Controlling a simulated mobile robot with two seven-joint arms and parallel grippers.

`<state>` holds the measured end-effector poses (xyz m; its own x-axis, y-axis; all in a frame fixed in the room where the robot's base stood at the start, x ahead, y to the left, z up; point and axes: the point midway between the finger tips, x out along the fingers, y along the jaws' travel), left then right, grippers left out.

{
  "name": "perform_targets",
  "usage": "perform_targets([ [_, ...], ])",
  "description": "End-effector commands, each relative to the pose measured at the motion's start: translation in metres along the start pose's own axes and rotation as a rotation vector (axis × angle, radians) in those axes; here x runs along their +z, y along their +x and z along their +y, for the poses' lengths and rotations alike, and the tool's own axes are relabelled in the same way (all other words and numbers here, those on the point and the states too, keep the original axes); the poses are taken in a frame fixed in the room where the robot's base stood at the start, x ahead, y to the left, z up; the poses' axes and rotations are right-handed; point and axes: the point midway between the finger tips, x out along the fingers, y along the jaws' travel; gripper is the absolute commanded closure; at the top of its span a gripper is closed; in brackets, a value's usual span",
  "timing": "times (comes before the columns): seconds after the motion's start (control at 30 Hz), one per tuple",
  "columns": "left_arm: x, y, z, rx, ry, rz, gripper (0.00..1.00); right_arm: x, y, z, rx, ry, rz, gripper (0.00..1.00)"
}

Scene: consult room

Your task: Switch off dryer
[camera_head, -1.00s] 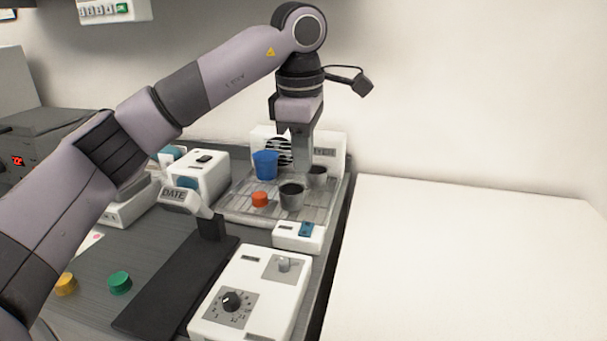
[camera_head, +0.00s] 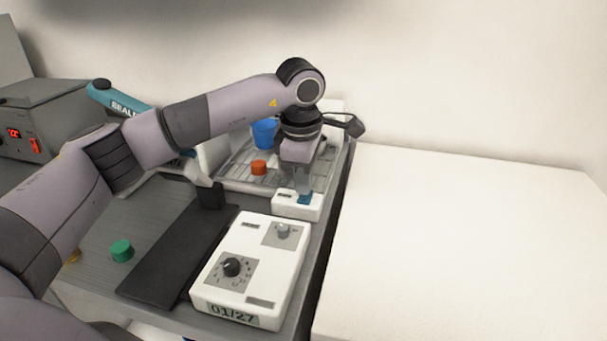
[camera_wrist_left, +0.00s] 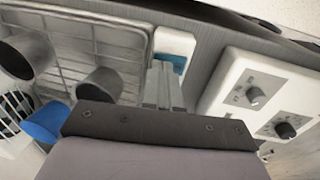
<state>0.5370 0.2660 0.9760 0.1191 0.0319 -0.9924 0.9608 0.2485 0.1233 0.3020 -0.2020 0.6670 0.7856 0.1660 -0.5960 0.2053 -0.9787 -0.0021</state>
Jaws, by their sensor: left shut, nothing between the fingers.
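The dryer is a wire rack (camera_head: 237,172) with a fan unit behind it, largely hidden by my arm. In front is a white switch box (camera_head: 288,205) with a blue rocker switch (camera_head: 305,200). My left gripper (camera_head: 304,190) is shut and empty, pointing down with its tips at the rocker. I cannot tell whether they touch it. In the left wrist view the closed fingers (camera_wrist_left: 163,75) end beside the blue rocker (camera_wrist_left: 179,62) on the white box (camera_wrist_left: 175,42). The rocker's position is unclear. My right gripper is not in view.
A blue cup (camera_head: 264,133) and an orange-red cap (camera_head: 259,167) are on the rack. A white control box with knobs (camera_head: 250,270) stands in front, beside a black strip (camera_head: 180,255). A green cap (camera_head: 121,250) lies left. The white surface at right (camera_head: 450,250) is clear.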

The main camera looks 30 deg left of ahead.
Motion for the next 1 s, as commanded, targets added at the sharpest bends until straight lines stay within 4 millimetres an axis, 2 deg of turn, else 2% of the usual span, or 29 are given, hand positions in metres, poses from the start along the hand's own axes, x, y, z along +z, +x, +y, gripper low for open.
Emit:
perform_targets([
  [0.23, 0.000, 0.009, 0.003, -0.002, -0.002, -0.001, 1.00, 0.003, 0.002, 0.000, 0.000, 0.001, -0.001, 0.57],
  [0.47, 0.000, 0.010, 0.001, -0.005, 0.000, 0.001, 1.00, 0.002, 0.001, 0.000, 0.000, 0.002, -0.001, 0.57],
  [1.0, 0.000, 0.007, -0.017, -0.015, 0.002, 0.004, 1.00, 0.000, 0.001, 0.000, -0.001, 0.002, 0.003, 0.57],
])
